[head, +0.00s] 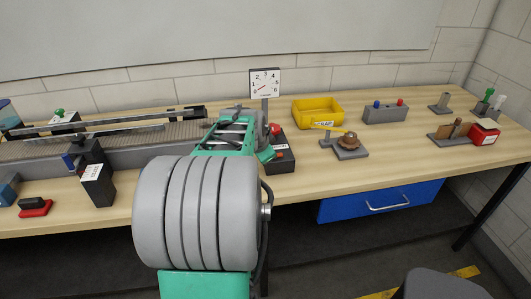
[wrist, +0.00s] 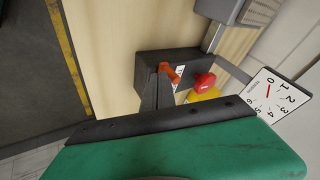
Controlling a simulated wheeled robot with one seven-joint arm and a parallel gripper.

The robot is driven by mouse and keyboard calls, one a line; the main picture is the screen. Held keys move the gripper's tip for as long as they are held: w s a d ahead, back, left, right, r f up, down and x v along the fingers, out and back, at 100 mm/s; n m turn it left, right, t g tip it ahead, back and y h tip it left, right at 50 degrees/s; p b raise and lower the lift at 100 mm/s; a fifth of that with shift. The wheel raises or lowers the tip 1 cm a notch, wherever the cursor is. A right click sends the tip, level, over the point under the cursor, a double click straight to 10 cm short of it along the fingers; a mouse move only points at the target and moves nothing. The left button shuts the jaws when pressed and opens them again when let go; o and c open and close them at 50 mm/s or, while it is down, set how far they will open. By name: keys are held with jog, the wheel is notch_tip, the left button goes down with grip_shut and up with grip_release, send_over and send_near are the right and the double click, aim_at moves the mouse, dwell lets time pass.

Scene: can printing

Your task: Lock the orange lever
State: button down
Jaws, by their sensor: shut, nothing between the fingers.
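The orange lever (wrist: 168,73) is on a black box (wrist: 188,62) in the wrist view, tilted across its face beside a white label. My gripper (wrist: 157,80) is shut and empty, with its dark fingertips right beside the lever; I cannot tell if they touch it. In the head view the black box (head: 283,161) stands on the table, partly behind my teal gripper (head: 267,153). I cannot make out the lever there, where my gripper covers part of the box.
A red button (wrist: 204,82) is on the same box. A dial gauge (head: 264,82) stands behind it. The yellow bin (head: 318,113) and a dark fixture with a yellow arm (head: 346,149) are to the right. A conveyor (head: 110,140) runs to the left.

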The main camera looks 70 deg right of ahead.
jog(key=s+a+f+b+v, duration=0.1)
jog(key=b+v, duration=0.1)
jog(key=v, duration=0.9)
jog(key=shift+s+a, duration=0.45)
jog(key=shift+a, duration=0.05)
jog(key=shift+r, duration=0.15)
jog(key=w+a+f+n+t+y, duration=0.1)
jog(key=w+a+f+n+y, duration=0.1)
jog(key=w+a+n, duration=0.55)
jog(key=w+a+f+n+t+y, duration=0.1)
jog(key=w+a+f+n+t, duration=0.2)
jog(key=w+a, duration=0.6)
jog(key=a+f+n+g+y, duration=0.1)
jog(key=a+f+n+y, duration=0.1)
jog(key=a+n, duration=0.5)
jog(key=s+a+f+n+y+p, duration=0.1)
jog(key=a+f+n, duration=0.3)
jog(key=a, duration=1.5)
jog(key=n+y, duration=0.1)
jog(key=n, duration=0.3)
jog(key=shift+g, duration=0.4)
jog(key=shift+a, duration=0.1)
